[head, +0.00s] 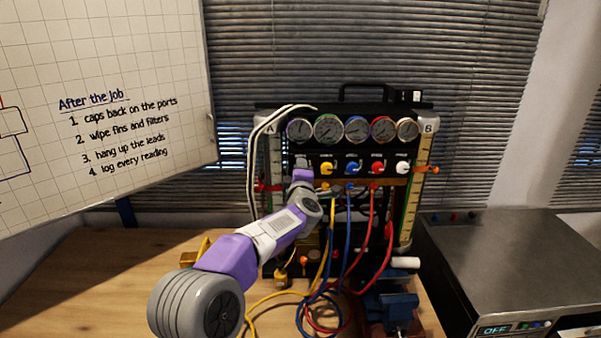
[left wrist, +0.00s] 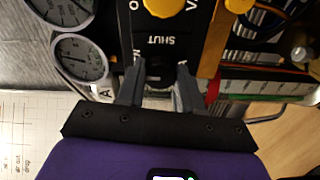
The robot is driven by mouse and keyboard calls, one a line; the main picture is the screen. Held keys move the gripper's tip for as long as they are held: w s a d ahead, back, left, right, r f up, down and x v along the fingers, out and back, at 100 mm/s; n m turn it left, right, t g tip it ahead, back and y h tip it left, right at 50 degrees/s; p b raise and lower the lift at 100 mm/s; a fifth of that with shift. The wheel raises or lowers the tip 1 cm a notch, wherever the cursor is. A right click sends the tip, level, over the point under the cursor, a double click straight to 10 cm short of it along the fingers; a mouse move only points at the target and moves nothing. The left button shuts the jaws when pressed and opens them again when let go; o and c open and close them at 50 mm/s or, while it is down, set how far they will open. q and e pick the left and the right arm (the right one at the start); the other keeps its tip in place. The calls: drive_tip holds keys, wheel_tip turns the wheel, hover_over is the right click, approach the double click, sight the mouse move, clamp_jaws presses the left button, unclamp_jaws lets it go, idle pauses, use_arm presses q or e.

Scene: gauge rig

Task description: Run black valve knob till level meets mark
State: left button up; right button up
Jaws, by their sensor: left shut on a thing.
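My left gripper (head: 303,172) reaches up to the left end of the valve row on the gauge rig (head: 340,144). In the left wrist view the two fingers of this gripper (left wrist: 158,88) are closed on the black valve knob (left wrist: 158,70), below the word SHUT. The fingers hide most of the knob. Sight column A (head: 275,160) stands at the rig's left, with a red mark (head: 268,187) across it. Sight column B (head: 421,155) stands at the right, with an orange mark (head: 428,169). My right gripper is not in view.
Yellow (head: 327,168), blue (head: 352,168), red (head: 377,167) and white (head: 403,168) knobs continue the row, under several round gauges (head: 328,128). Coloured hoses (head: 349,220) hang in front. A blue vise (head: 397,304) and a grey instrument (head: 510,255) stand at right. The wooden table (head: 110,275) is clear at left.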

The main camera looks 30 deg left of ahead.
use_arm(q)
drive_tip(key=o, duration=1)
drive_tip(key=shift+o, duration=0.2)
drive_tip(key=shift+s, duration=0.1)
drive_tip(key=v, duration=0.7)
drive_tip(key=shift+d+b, duration=0.2)
drive_tip(key=shift+b, duration=0.1)
drive_tip(key=shift+s, duration=0.15)
